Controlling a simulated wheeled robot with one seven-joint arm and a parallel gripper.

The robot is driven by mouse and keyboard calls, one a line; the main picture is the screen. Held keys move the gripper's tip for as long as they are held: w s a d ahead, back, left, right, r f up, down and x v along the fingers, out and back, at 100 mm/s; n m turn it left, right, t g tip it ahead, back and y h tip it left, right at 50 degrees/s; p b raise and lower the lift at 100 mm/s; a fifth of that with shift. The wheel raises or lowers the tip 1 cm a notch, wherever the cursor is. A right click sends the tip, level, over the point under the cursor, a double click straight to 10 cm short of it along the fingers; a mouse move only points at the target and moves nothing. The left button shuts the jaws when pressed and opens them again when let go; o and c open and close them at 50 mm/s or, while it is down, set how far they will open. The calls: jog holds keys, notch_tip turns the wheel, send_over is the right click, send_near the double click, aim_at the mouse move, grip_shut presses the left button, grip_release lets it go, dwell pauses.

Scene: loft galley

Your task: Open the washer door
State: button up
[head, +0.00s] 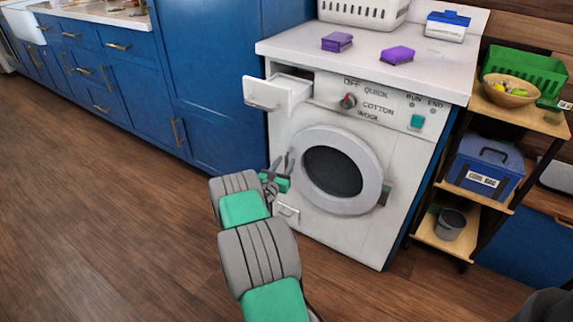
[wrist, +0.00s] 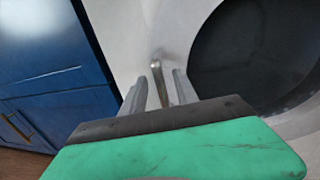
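The white washer (head: 405,150) stands against the wall, and its round door (head: 365,200) with dark glass looks shut against the front. The door also fills the right of the wrist view (wrist: 215,25). My gripper (head: 278,168) is at the left side of the door, low in front of the washer. In the wrist view its two fingers (wrist: 160,92) are apart, with a slim metal handle (wrist: 157,75) between them. I cannot tell whether either finger touches it. My arm partly hides the washer's lower left.
The detergent drawer (head: 278,95) sticks out at the washer's upper left, above my gripper. Blue cabinets (head: 205,90) stand to the left. A shelf with a blue box (head: 485,165) stands to the right. The wooden floor (head: 110,210) at left is clear.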

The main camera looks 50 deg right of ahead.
jog(key=shift+x, duration=1.1)
grip_shut()
dwell(0.6)
